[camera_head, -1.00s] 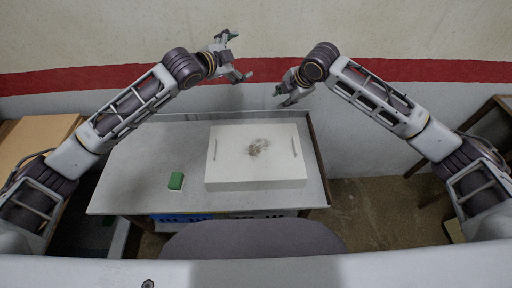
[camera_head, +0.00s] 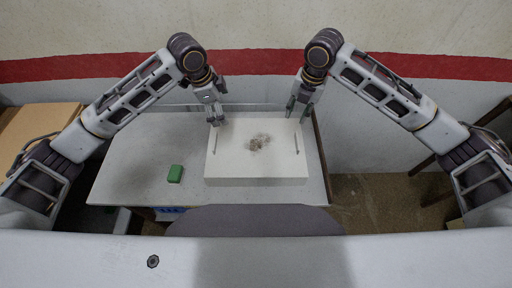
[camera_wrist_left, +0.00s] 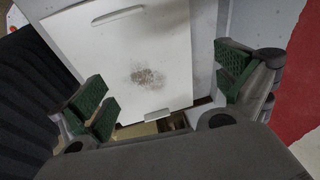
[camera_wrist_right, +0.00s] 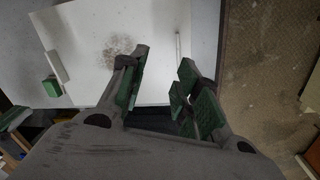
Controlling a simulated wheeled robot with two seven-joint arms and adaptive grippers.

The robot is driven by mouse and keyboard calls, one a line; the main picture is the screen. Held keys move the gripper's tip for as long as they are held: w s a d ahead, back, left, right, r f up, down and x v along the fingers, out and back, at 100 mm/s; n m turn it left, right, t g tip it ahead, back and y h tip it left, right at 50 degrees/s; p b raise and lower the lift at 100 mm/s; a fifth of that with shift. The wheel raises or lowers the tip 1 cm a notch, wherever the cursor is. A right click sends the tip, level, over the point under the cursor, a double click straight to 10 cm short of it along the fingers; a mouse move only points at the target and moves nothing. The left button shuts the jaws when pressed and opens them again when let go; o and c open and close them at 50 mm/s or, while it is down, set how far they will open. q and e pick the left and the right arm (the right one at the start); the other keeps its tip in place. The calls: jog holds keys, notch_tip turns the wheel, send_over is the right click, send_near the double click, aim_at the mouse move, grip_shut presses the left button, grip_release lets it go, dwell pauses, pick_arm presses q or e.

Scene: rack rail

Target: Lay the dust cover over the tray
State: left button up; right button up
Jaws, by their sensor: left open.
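A white, flat-topped cover (camera_head: 230,165) with a grey-brown smudge and a slim handle near each side lies on the table; it also shows in the left wrist view (camera_wrist_left: 165,45) and right wrist view (camera_wrist_right: 90,25). I cannot make out a separate tray in the head view. My left gripper (camera_head: 215,120) is open over the cover's back left corner, near the left handle. My right gripper (camera_head: 299,115) is open over its back right corner, near the right handle. Neither holds anything. In the wrist views the fingers (camera_wrist_left: 165,95) (camera_wrist_right: 160,90) are spread apart.
The grey table (camera_head: 130,180) has bare space left of the cover, where a green block (camera_head: 175,173) lies. A dark rounded chair back (camera_head: 255,220) stands at the front edge. The wall with a red band (camera_head: 260,63) is close behind. A cardboard box (camera_head: 40,120) is at far left.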

pick_arm(q)
jog(key=shift+s+a+f+m+g+y, duration=0.2)
jog(key=shift+s+a+g+y, duration=0.35)
jog(key=shift+s+a, duration=0.45)
jog(key=shift+s+a+f+m+g+y, duration=0.2)
jog(key=shift+s+a+g+y, duration=0.15)
jog(key=shift+s+a+y, duration=0.6)
pick_arm(e)
jog(key=shift+s+d+f+n+g+h, duration=0.15)
jog(key=shift+s+d+n+h, duration=0.3)
jog(key=shift+n, duration=0.75)
jog(key=shift+s+d+r+n+g+h, duration=0.25)
jog(key=shift+d+n, duration=0.35)
jog(key=shift+n, duration=0.6)
pick_arm(q)
jog(key=shift+w+a+f+h, duration=0.1)
jog(key=shift+w+a+h, duration=0.1)
jog(key=shift+a+h, duration=0.1)
pick_arm(e)
jog(key=shift+f, duration=0.3)
pick_arm(q)
jog(key=shift+f, duration=6.8)
pick_arm(e)
jog(key=shift+f, duration=6.8)
pick_arm(q)
jog(key=c, duration=0.7)
pick_arm(e)
grip_shut()
pick_arm(q)
jog(key=c, duration=0.5)
